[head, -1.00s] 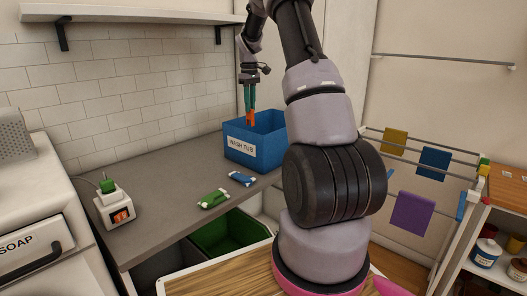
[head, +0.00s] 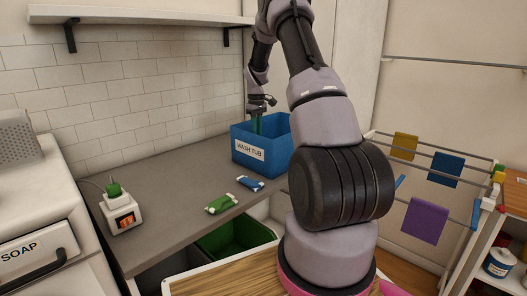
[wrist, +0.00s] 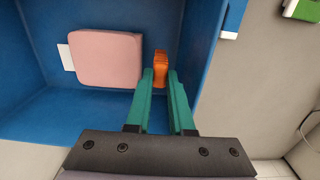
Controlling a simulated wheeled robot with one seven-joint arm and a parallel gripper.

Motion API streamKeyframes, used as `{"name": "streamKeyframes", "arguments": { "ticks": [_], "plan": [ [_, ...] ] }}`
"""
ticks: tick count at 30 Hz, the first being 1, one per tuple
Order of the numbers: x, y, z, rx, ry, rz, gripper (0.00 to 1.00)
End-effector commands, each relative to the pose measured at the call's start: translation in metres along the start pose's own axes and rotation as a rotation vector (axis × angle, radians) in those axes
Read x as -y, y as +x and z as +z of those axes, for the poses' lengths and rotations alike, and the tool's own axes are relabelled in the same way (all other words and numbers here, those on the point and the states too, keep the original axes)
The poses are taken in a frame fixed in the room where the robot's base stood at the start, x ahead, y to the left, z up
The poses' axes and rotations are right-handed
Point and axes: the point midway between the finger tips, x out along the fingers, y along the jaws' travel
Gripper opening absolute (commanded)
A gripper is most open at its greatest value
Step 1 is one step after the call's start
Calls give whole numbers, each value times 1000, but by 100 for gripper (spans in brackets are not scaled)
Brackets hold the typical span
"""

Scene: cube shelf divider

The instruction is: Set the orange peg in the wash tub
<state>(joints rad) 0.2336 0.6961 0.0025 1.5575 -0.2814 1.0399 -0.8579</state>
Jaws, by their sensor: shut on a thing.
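The orange peg (wrist: 160,66) shows in the wrist view between the green fingertips of my gripper (wrist: 160,92), which is shut on it. The blue wash tub (head: 248,163) stands on the grey counter in the head view, and its blue wall (wrist: 98,12) fills much of the wrist view. My gripper (head: 257,124) reaches down into the tub, near its right wall in the wrist view. In the head view the tub's front wall hides the fingertips and the peg. I cannot tell whether the peg touches the tub floor.
A pink block (wrist: 107,58) lies in the tub, left of the peg in the wrist view. Green (head: 221,204) and blue (head: 250,183) wrapped items lie on the counter (head: 170,215) before the tub. A white device (head: 122,215) with a green top stands at the left.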

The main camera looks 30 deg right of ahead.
Motion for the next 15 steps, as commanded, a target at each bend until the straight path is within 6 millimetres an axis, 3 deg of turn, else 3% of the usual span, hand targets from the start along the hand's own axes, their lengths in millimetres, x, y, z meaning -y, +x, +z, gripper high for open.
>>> {"name": "streamKeyframes", "arguments": {
  "ticks": [3, 8, 15],
  "plan": [
    [0, 19, 0, 0, 1, -1, 0],
    [0, 30, 0, -1, 1, 0, 0],
    [0, 61, 0, 0, 0, -1, 0]
  ]
}}
